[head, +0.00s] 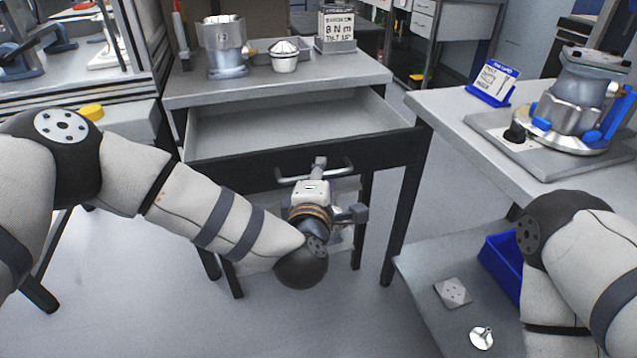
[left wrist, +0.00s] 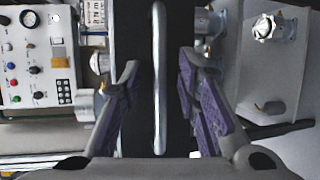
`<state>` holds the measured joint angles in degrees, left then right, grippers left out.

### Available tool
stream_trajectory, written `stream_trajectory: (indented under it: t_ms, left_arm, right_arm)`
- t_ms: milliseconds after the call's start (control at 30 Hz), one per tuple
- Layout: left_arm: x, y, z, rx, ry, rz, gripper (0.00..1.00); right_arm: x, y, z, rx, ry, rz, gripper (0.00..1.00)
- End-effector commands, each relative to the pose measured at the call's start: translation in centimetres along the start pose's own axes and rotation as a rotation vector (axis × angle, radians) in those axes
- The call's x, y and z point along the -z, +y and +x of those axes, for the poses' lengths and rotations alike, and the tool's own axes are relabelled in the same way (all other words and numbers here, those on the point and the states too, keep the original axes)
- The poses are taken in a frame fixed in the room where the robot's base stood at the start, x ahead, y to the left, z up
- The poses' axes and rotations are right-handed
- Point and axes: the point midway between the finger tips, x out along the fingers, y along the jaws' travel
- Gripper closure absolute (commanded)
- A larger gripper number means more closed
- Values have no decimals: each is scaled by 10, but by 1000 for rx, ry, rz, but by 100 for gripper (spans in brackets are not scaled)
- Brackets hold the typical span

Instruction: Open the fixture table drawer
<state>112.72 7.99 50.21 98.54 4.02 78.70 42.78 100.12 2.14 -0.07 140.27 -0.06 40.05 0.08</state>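The fixture table (head: 345,72) has its drawer (head: 290,125) pulled out towards me, and the grey inside shows empty where visible. The drawer's dark front carries a light bar handle (head: 343,165). My left gripper (head: 318,172) is at the middle of this handle. In the left wrist view, the handle (left wrist: 159,100) runs upright between the two purple-padded fingers of the left gripper (left wrist: 160,72). The fingers are apart, with a gap on each side of the bar. My right arm shows at the lower right, but its gripper is out of view.
On the tabletop stand a metal housing (head: 224,48), a white cup-like part (head: 285,58) and a torque sign (head: 336,28). A bench (head: 470,120) with a flanged housing (head: 575,105) is at right. A blue bin (head: 500,262) sits on its lower shelf.

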Motion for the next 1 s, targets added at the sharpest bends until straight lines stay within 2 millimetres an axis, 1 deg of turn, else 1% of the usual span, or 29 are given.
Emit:
stream_trajectory:
  t_ms: [200, 300, 400, 500, 567, 933, 967, 1000]
  left_arm:
    - [0, 0, -57, 3, -4, -1, 70]
    - [0, 0, -82, 2, -3, -1, 70]
    - [0, 0, -99, 1, -2, -1, 70]
    - [0, 1, -108, 0, -1, -1, 70]
    - [0, 1, -110, -1, 0, -1, 70]
    - [0, 1, -110, -1, 0, 0, 70]
    - [0, 0, -110, 3, -3, 4, 70]
    - [0, -7, -112, 20, -14, 26, 70]
  right_arm:
    - [0, 0, 0, 0, 0, 0, 100]
    - [0, 0, 0, 0, 0, 0, 100]
    - [0, 0, 0, 0, 0, 0, 100]
    - [0, 0, 0, 0, 0, 0, 100]
    - [0, 0, 0, 0, 0, 0, 100]
    - [0, 0, 0, 0, 0, 0, 100]
    - [0, 0, 0, 0, 1, 0, 100]
    - [0, 0, -1, 0, 2, 0, 100]
